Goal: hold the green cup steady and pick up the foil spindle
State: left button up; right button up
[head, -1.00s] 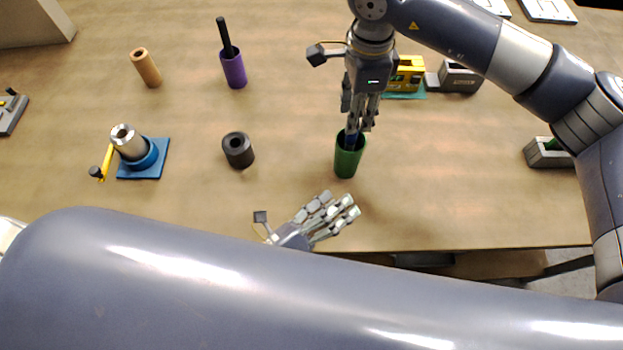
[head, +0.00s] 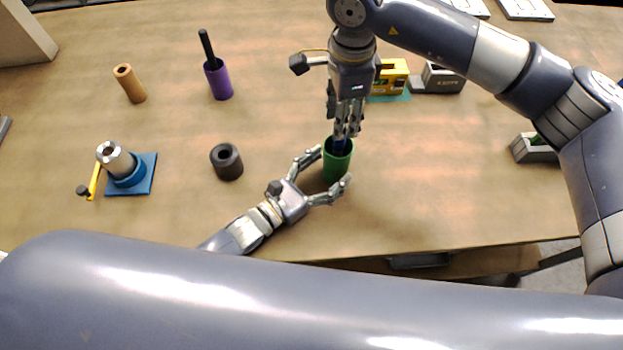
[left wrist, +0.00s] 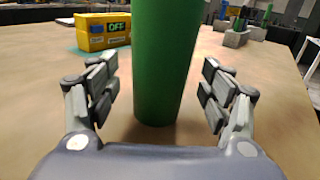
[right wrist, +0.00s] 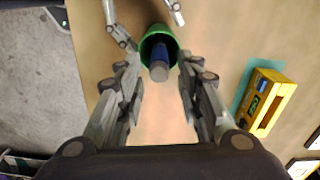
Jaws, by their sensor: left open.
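The green cup (head: 338,170) stands upright on the table near its front edge. It also fills the middle of the left wrist view (left wrist: 163,70). A blue spindle with a grey end (right wrist: 160,62) stands inside it, mostly hidden by the cup wall. My left gripper (head: 333,166) is open, its fingers on either side of the cup with visible gaps in the left wrist view. My right gripper (head: 347,132) points down just above the cup mouth. Its fingers look spread apart in the right wrist view (right wrist: 160,100), with the spindle end lying between and beyond them.
A black ring-shaped block (head: 227,162) stands left of the cup. A yellow device (head: 390,77) sits behind.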

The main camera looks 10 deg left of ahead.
aim_at(338, 163)
pick_arm(q)
jog(key=shift+x, duration=1.6)
